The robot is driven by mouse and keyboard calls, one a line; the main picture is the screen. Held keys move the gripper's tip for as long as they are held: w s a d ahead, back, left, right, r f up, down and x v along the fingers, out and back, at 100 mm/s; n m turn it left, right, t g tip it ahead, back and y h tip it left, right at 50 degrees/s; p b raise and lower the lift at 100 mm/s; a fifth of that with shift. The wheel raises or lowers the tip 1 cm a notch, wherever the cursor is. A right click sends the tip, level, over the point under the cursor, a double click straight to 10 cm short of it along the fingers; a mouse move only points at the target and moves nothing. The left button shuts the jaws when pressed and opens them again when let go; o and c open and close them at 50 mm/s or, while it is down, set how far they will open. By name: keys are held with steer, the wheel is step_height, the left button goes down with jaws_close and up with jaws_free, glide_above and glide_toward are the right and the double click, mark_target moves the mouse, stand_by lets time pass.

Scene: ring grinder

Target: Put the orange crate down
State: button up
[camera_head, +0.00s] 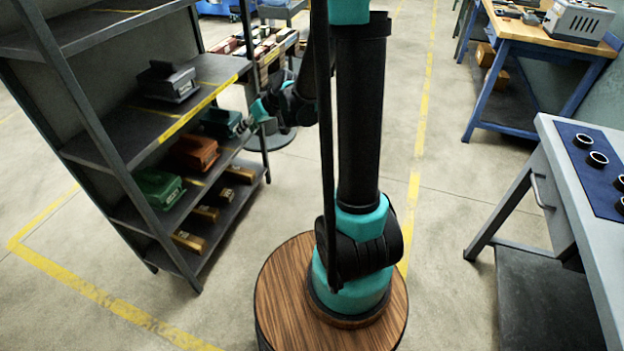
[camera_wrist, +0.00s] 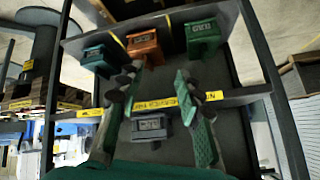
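The orange crate (camera_head: 195,151) stands on the middle shelf board, between a dark teal crate (camera_head: 221,122) on its right and a green crate (camera_head: 158,188) on its left. In the wrist view, which looks upside down, the orange crate (camera_wrist: 143,46) shows beyond the fingertips and apart from them. My gripper (camera_head: 250,121) is at the right end of the shelf, close to the teal crate in the head view. In the wrist view my gripper (camera_wrist: 159,73) has its two fingers spread, with nothing held between them.
A grey crate (camera_head: 167,82) stands on the board above. Small yellow-brown boxes (camera_head: 205,214) lie on the board below. The shelf's upright posts and board edges (camera_head: 200,105) are close to my arm. A workbench (camera_head: 585,200) with dark rings stands at the right; open floor lies between.

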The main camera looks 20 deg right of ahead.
steer(key=s+d+f+m+h, duration=0.1)
steer(key=s+d, duration=0.3)
steer(key=s, duration=0.4)
steer(key=s+d+f+m+g+h, duration=0.1)
steer(key=s+d+m+h, duration=0.1)
steer(key=s+d, duration=0.3)
steer(key=s+d+f+m+h, duration=0.1)
steer(key=s+d+m+h, duration=0.1)
steer(key=s, duration=0.9)
steer(key=d+h, duration=0.1)
steer(key=d, duration=0.1)
steer(key=shift+s+d+f+g, duration=0.25)
steer(key=shift+s+d+g, duration=0.05)
steer(key=shift+s, duration=0.05)
